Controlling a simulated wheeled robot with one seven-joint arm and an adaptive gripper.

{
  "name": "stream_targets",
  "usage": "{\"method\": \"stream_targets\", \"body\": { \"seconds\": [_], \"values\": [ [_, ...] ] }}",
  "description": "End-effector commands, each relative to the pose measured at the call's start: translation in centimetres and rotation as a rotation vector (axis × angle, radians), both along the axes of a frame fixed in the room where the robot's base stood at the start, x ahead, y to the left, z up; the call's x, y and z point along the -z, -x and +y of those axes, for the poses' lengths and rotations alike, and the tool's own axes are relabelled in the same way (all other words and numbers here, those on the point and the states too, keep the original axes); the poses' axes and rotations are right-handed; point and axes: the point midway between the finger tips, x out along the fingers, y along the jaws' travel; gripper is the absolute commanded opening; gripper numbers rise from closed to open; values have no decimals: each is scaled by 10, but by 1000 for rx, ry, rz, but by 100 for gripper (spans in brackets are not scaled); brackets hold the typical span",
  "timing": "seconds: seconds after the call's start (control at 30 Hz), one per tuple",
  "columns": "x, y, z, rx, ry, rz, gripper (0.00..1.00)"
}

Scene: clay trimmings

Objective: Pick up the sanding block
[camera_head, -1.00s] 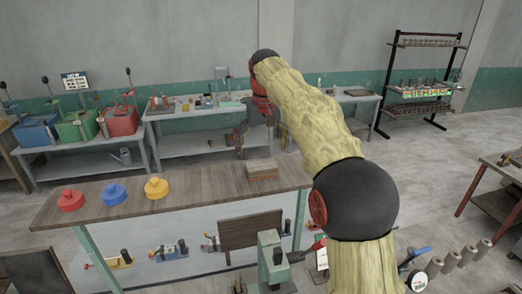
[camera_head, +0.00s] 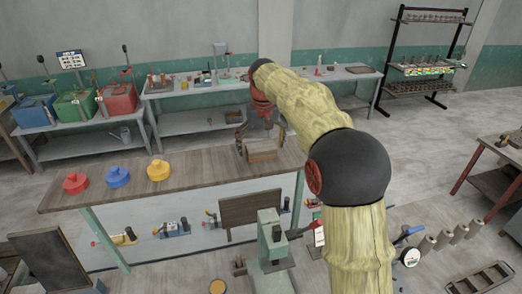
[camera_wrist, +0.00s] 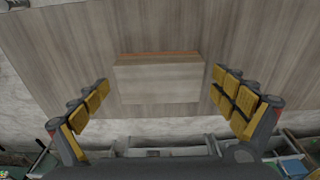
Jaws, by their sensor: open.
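The sanding block (camera_head: 264,156) is a pale wooden-looking block lying on the brown workbench top (camera_head: 205,172), near its right end. In the wrist view the block (camera_wrist: 158,82) appears as a wide rectangle with an orange-brown strip along its far edge. My gripper (camera_head: 261,146) is open over the block. In the wrist view its two yellow-padded fingers stand to the left and right of the block, with a visible gap on each side. Whether the fingertips reach down to the bench top I cannot tell.
Red (camera_head: 76,182), blue (camera_head: 117,176) and yellow (camera_head: 158,170) round pieces sit on the same bench, well left of the block. The bench between them is clear. A long table (camera_head: 200,88) with small tools stands behind. A green machine (camera_head: 272,243) stands in front.

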Motion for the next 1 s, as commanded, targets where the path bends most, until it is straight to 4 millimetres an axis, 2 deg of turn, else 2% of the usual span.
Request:
{"method": "stream_targets", "body": {
  "seconds": [0.17,1.0],
  "values": [
    [0,0,0,0,0,0,96],
    [0,0,0,0,0,0,49]
  ]
}}
